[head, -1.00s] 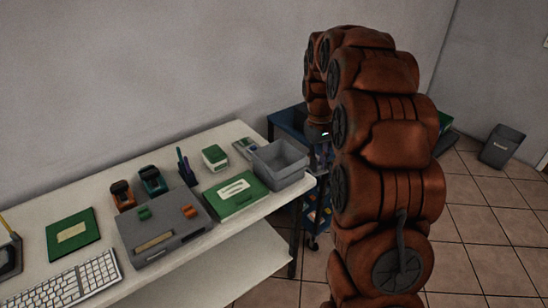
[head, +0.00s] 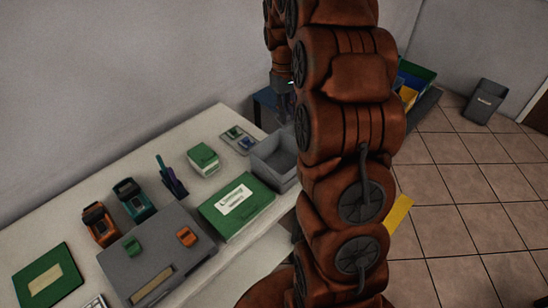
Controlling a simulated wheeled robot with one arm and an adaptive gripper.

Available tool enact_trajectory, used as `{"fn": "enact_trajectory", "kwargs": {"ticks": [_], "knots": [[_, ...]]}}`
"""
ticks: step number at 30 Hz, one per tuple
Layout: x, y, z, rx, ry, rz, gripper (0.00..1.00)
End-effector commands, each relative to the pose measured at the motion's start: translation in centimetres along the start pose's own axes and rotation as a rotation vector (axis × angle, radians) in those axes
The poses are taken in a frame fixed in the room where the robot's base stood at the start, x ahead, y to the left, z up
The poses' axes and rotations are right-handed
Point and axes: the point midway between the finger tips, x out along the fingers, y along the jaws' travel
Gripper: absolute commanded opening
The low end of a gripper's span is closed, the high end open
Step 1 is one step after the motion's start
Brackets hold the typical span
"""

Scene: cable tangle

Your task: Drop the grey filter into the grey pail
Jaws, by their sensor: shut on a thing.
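A grey open-topped pail (head: 268,166) stands at the far right end of the white desk, its right side partly hidden by my arm. My gripper (head: 283,108) is small in the head view, pointing down behind and above the pail, partly covered by my arm. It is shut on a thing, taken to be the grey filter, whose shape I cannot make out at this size. I see no grey filter lying on the desk.
The white desk (head: 75,210) holds a green book (head: 236,207), a grey case (head: 150,250), staplers, a pen holder and a green box (head: 203,159). A dark grey bin (head: 484,102) stands on the tiled floor. The floor at the right is mostly clear.

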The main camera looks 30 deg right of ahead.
Motion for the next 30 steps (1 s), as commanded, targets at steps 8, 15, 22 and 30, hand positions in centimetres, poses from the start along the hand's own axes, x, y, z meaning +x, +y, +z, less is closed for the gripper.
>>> {"fn": "enact_trajectory", "kwargs": {"ticks": [8, 15, 22, 30], "knots": [[2.2, 0.2, -0.2, 0.004, 0.0, -0.001, 0.03], [4.7, 0.0, -0.5, 0.001, -0.001, -0.001, 0.03], [5.6, -0.1, -0.7, -0.001, -0.001, 0.0, 0.03], [5.6, -0.1, -0.7, -0.001, 0.0, 0.0, 0.26]]}}
